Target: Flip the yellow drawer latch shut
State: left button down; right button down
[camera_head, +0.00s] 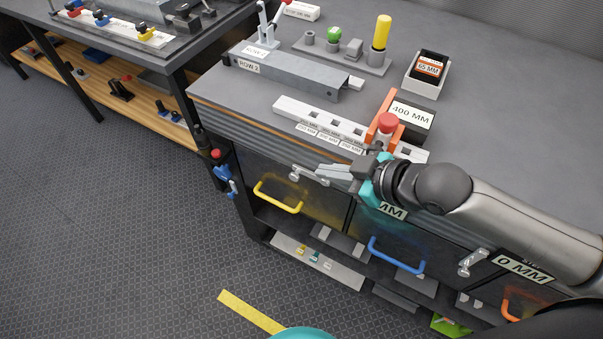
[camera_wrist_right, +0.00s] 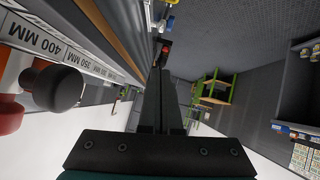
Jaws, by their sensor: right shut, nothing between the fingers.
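The yellow drawer has a dark front with a yellow handle (camera_head: 278,201) at the left end of the workbench. Its metal latch (camera_head: 305,177) is a small grey piece at the upper right of the drawer front; its exact position is hard to tell. My right gripper (camera_head: 328,172) is shut and empty, its fingertips pointing left, just right of the latch and close to it. I cannot tell whether they touch. My left gripper is not in view.
A blue-handled drawer (camera_head: 397,258) is right of the yellow one, with another latch (camera_head: 472,262) beside it. The benchtop above holds a labelled white rail (camera_head: 300,108), a red-topped knob (camera_head: 388,122) near my wrist, and a grey channel (camera_head: 290,75). Open floor lies left.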

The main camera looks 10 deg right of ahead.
aim_at(301, 174)
jog(key=w+a+f+b, duration=0.3)
jog(key=w+a+f, duration=0.1)
jog(key=f, duration=0.4)
jog(key=shift+w+a+f, duration=0.15)
jog(key=shift+w+f, duration=0.05)
jog(key=shift+w, duration=0.7)
jog(key=shift+r+p, duration=0.1)
jog(key=shift+p, duration=0.5)
jog(key=shift+a+g, duration=0.1)
jog(key=shift+g, duration=0.2)
jog(key=shift+h+p, duration=0.3)
